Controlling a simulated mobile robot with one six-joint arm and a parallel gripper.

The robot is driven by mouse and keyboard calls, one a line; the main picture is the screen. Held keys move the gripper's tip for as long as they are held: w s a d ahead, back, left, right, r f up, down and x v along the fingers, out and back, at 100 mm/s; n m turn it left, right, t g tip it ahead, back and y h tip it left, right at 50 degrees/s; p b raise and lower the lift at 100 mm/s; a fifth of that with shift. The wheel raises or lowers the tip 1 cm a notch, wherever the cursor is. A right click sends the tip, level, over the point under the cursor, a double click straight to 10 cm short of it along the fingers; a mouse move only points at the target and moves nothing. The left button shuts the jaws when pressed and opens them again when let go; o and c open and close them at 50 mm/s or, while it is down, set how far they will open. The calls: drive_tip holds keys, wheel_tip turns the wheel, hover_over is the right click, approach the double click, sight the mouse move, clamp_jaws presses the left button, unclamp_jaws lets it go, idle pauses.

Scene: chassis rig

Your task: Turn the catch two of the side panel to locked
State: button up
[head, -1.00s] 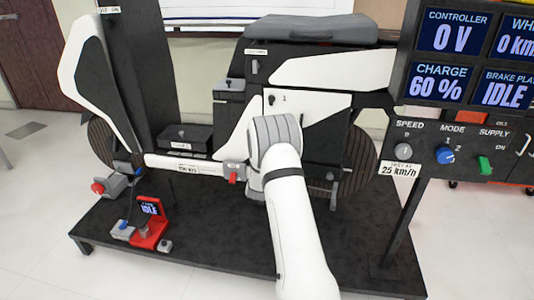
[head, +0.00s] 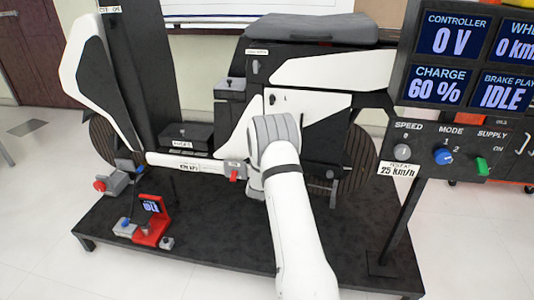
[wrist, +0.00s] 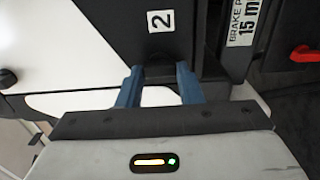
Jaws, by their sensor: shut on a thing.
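The side panel (head: 318,103) is white and black, on the chassis rig in the head view. My gripper (wrist: 158,78) has two blue fingers, shut on the dark catch two (wrist: 157,60) below that label. The catch is mostly hidden between the fingers, and its angle cannot be read against the dark surface. In the head view my own arm hides the gripper and catch two. Another dark catch (head: 272,99) sits higher on the panel.
A brake label (wrist: 241,22) and a red lever (wrist: 305,53) lie to the right in the wrist view. The control panel (head: 455,140) with screens and knobs stands right of my arm. A red stand (head: 150,232) sits on the black platform (head: 210,265) at left.

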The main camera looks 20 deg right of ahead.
drive_tip(key=shift+w+a+r, duration=0.15)
drive_tip(key=shift+a, duration=0.05)
drive_tip(key=o, duration=1)
drive_tip(key=shift+d, duration=0.1)
drive_tip(key=p+v, duration=0.2)
drive_tip(key=v, duration=0.6)
